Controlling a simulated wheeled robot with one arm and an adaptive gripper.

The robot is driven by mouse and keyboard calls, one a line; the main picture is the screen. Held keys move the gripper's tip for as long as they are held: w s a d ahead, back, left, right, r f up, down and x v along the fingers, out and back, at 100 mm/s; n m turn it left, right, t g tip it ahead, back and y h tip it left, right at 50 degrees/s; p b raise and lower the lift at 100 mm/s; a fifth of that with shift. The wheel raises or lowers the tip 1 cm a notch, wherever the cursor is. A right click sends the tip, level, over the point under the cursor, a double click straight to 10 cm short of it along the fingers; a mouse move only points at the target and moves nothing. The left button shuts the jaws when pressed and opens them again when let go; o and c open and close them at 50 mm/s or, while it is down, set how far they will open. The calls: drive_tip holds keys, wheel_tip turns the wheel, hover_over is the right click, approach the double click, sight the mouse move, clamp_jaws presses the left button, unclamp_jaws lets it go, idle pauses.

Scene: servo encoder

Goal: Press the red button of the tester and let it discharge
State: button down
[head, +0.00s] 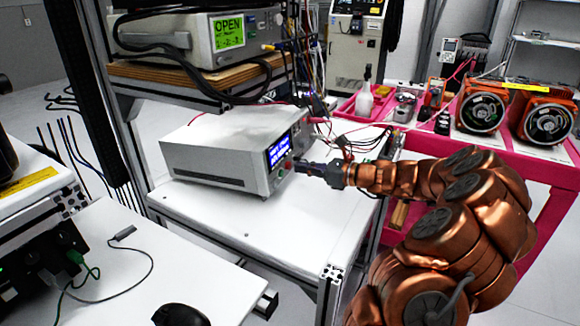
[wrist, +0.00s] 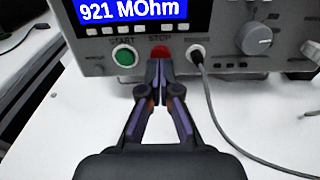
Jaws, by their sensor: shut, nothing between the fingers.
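The tester (head: 215,155) is a white box on a white shelf, with a lit blue display on its front. In the wrist view the tester's display (wrist: 130,10) reads 921 MOhm. The red button (wrist: 160,51), under the word STOP, sits between a green button (wrist: 124,57) and a socket with a grey cable. My gripper (wrist: 160,66) is shut and empty, its tips at the red button and covering its lower part. I cannot tell whether the tips touch it. In the head view my gripper (head: 300,167) reaches the tester's front from the right.
A grey cable (wrist: 225,135) runs from the socket just right of the gripper. A grey knob (wrist: 254,38) is further right. Above the tester, a wooden shelf (head: 185,75) holds another device with cables. The white shelf in front of the tester is clear.

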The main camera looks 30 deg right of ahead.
drive_tip(key=p+v, duration=0.3)
drive_tip(key=v, duration=0.4)
drive_tip(key=shift+s, duration=0.2)
drive_tip(key=shift+r, duration=0.15)
idle(0.7)
drive_tip(key=s+a+r+n+g+y+p, duration=0.1)
drive_tip(key=a+r+n+g, duration=0.2)
drive_tip(key=a, duration=0.6)
drive_tip(key=s+a+r+n+g+y+p, duration=0.1)
drive_tip(key=a+r+n+g+y, duration=0.15)
drive_tip(key=a+n, duration=0.5)
drive_tip(key=s+a+n+g+h+p, duration=0.25)
drive_tip(key=s+a+n+g, duration=0.55)
drive_tip(key=a, duration=0.6)
drive_tip(key=s+a+n+g+h+p, duration=0.1)
drive_tip(key=s+a+n+h+p, duration=0.2)
drive_tip(key=s, duration=0.8)
drive_tip(key=s+d+n+h, duration=0.3)
drive_tip(key=s, duration=0.3)
drive_tip(key=s+d+n+h+p, duration=0.1)
drive_tip(key=s+d+n+h, duration=0.2)
drive_tip(key=s, duration=0.3)
drive_tip(key=shift+s+n+g+h, duration=0.2)
drive_tip(key=shift+n+g+h, duration=0.25)
drive_tip(key=shift+n+h, duration=0.35)
